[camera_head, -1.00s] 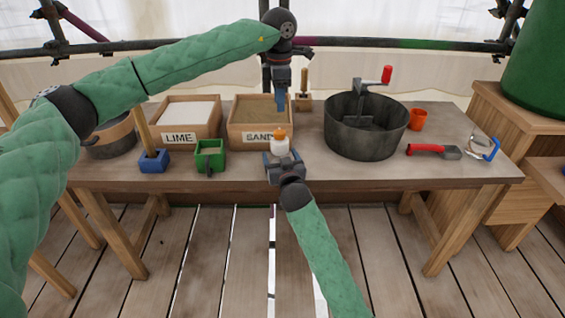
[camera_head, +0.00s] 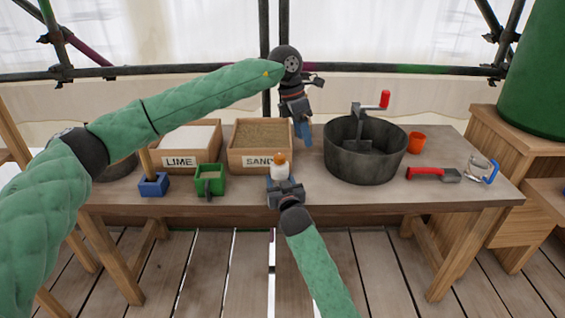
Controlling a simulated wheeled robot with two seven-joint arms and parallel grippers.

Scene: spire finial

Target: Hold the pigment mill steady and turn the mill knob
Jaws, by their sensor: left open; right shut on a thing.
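The pigment mill (camera_head: 280,172) is a small white body with an orange knob (camera_head: 280,157) on top. It stands upright near the front edge of the table, before the sand box. My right gripper (camera_head: 282,184) comes from the front and is shut on the mill's lower part, hiding some of it. My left gripper (camera_head: 303,135) is open and empty, pointing down with a slight tilt. In the picture it is above and to the right of the knob, apart from it.
The sand box (camera_head: 243,160) and lime box (camera_head: 178,161) stand behind. A green box (camera_head: 210,180) and blue block (camera_head: 153,185) are at left. A dark tub with a red-handled crank (camera_head: 364,165), orange cup (camera_head: 415,142), red-handled scoop (camera_head: 425,173) and clear jug (camera_head: 480,168) are at right.

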